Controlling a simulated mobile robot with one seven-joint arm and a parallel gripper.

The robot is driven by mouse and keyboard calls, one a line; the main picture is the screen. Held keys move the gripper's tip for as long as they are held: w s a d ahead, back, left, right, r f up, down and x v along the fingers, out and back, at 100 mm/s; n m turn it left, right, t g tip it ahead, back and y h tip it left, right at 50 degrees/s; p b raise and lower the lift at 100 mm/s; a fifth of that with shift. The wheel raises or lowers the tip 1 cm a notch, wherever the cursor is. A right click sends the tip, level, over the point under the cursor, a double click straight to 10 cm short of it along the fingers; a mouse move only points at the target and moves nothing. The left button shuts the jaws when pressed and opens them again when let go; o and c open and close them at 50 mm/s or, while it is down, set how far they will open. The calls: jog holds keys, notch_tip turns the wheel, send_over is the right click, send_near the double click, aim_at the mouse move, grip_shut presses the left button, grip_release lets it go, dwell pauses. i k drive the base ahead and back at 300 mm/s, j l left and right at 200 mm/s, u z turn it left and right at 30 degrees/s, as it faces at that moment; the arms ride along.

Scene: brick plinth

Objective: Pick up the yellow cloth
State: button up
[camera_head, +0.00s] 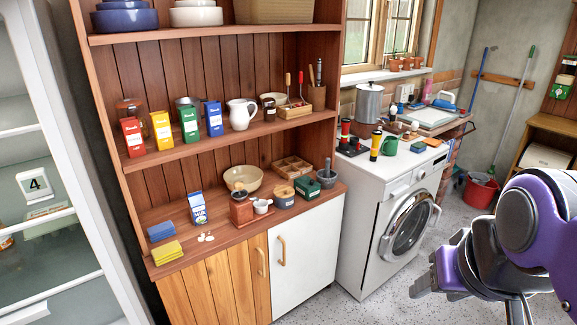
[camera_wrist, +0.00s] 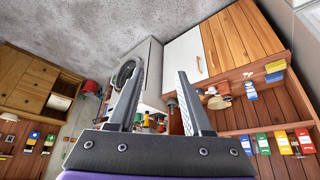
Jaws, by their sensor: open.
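The yellow cloth (camera_head: 167,252) lies folded at the front left corner of the wooden cabinet's counter, just in front of a folded blue cloth (camera_head: 161,232). In the wrist view, which is turned over, the yellow cloth (camera_wrist: 275,66) is small at the right, next to the blue one (camera_wrist: 276,77). My gripper (camera_head: 436,281) is at the lower right of the head view, in front of the washing machine and far from the cloth. In the wrist view my gripper (camera_wrist: 160,72) has its two fingers apart with nothing between them.
A milk carton (camera_head: 198,208), a coffee grinder (camera_head: 241,208) and white eggshell-like pieces (camera_head: 206,237) are on the counter right of the cloths. A shelf (camera_head: 205,139) with boxes and a jug overhangs it. The washing machine (camera_head: 385,220) stands right of the cabinet. Floor before it is clear.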

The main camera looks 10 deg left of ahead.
aim_at(169, 251)
jog(key=i+u, duration=0.5)
jog(key=u, duration=0.2)
jog(key=i+u, duration=0.2)
jog(key=u, duration=0.15)
